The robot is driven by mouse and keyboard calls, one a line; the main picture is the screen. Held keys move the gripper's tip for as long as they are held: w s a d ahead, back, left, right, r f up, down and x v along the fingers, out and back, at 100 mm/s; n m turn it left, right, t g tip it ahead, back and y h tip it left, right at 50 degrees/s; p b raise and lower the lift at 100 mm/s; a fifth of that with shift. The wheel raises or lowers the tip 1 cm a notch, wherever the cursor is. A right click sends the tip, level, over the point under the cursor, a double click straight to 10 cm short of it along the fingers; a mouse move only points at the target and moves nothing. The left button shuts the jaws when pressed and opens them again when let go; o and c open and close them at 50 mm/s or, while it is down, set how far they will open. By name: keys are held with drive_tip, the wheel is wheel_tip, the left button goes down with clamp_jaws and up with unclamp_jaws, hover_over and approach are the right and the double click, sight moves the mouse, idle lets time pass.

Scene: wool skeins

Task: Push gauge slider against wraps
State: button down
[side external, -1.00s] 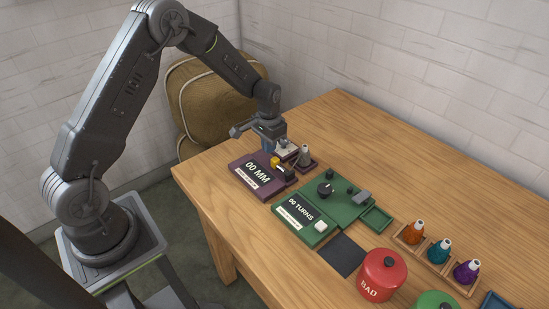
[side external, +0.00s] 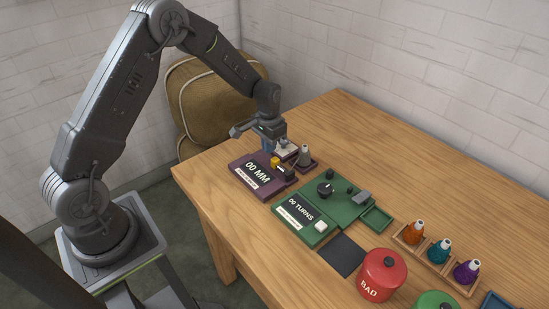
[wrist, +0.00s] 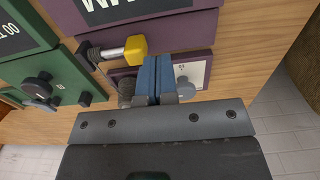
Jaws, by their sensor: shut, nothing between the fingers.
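The purple gauge (side external: 258,181) lies near the table's left edge, its display reading "00 MM". Its yellow slider (wrist: 135,47) sits on a pale rod, with a dark block (wrist: 90,56) at the rod's other end; the yellow slider also shows in the side view (side external: 275,161). Wraps on the rod are not clear to me. My gripper (wrist: 158,62) has blue fingers, closed together with nothing between them. In the wrist view the fingertips are just beside the yellow slider; I cannot tell whether they touch it. In the side view my gripper (side external: 270,146) is low behind the gauge.
A grey cone (side external: 304,156) stands right beside my gripper. A green counter (side external: 302,214) reading "00 TURNS" with a knob lies to the right. Farther right are a red "BAD" pot (side external: 382,276) and a wooden rack (side external: 457,279) of coloured cones. The back of the table is clear.

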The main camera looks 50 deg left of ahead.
sight(279, 170)
drive_tip(key=shift+f, duration=0.1)
idle(0.3)
drive_tip(key=shift+f, duration=1)
drive_tip(key=shift+d, duration=2.4)
drive_tip(key=shift+a, duration=0.25)
wheel_tip(279, 170, up, 8)
